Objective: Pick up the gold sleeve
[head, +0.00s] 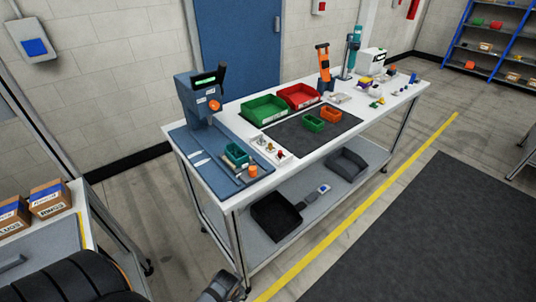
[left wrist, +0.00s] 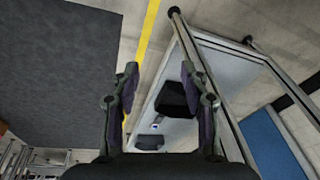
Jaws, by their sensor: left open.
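I cannot pick out the gold sleeve for certain in either view. On the near part of the white workbench (head: 227,183) in the head view, a few small parts stand on a light plate (head: 262,142), too small to tell apart. Small yellow and blue pieces (head: 377,103) lie farther right on the bench. My left gripper (left wrist: 160,85) is open in the left wrist view, with nothing between its fingers. It is away from the bench top, with floor and the bench's lower shelf beyond it. My right gripper is not in view.
A green bin (head: 264,108) and a red bin (head: 299,95) stand at the bench's back. A blue-grey press (head: 199,97) stands at its left end. A black bin (head: 275,216) sits on the lower shelf. The floor right of the yellow line is clear.

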